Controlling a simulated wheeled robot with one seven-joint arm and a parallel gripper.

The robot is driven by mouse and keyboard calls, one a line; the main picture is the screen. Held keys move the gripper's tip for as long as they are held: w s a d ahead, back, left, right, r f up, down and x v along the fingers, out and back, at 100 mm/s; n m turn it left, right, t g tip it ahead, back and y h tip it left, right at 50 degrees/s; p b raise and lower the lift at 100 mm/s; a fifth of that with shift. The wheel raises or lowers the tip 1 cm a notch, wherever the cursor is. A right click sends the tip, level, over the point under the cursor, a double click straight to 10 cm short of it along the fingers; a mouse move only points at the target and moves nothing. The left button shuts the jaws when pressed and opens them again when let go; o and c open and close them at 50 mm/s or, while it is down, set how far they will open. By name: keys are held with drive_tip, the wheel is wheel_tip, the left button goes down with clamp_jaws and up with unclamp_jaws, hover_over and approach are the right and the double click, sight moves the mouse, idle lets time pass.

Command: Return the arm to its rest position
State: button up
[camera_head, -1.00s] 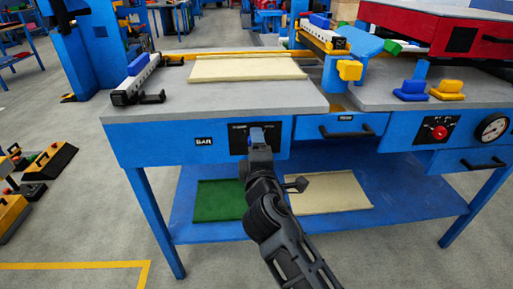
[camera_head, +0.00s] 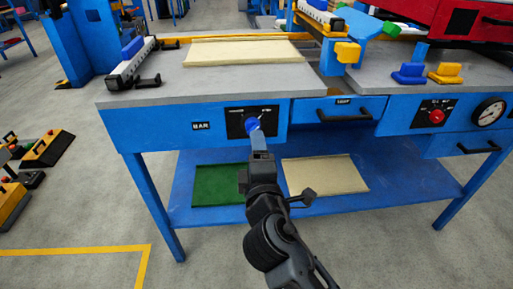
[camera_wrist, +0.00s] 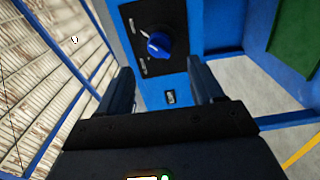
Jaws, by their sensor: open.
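My gripper (camera_head: 262,157) is in front of the blue workbench, just below and apart from the blue knob (camera_head: 252,125) on its black plate. In the wrist view the two fingers of my gripper (camera_wrist: 162,80) stand wide apart with nothing between them. There the blue knob (camera_wrist: 158,45) shows on its plate beyond the fingertips. My arm reaches up from the bottom of the head view. The far part of the arm is out of frame.
The grey worktop (camera_head: 215,83) carries a cream panel (camera_head: 245,52). A lower shelf (camera_head: 400,192) holds a green panel (camera_head: 215,185) and another cream panel (camera_head: 325,175). A red knob (camera_head: 437,116) and gauge (camera_head: 489,112) are at right. Open floor lies in front.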

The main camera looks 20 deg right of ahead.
idle(0.3)
drive_tip(key=s+f+m+g+y, duration=0.1)
drive_tip(key=s+f+m+y, duration=0.3)
drive_tip(key=s, duration=1.2)
drive_tip(key=s+f+m+g+y, duration=0.15)
drive_tip(key=s+f+m, duration=0.3)
drive_tip(key=s, duration=1.05)
drive_tip(key=s+d+r+m, duration=0.3)
drive_tip(key=s+r+m, duration=0.35)
drive_tip(key=s, duration=0.55)
wheel_tip(320, 180, up, 14)
drive_tip(key=p, duration=1.3)
drive_tip(key=shift+w+a+r+n+p, duration=0.2)
drive_tip(key=shift+w+a+n+p, duration=0.1)
drive_tip(key=shift+n+p, duration=0.1)
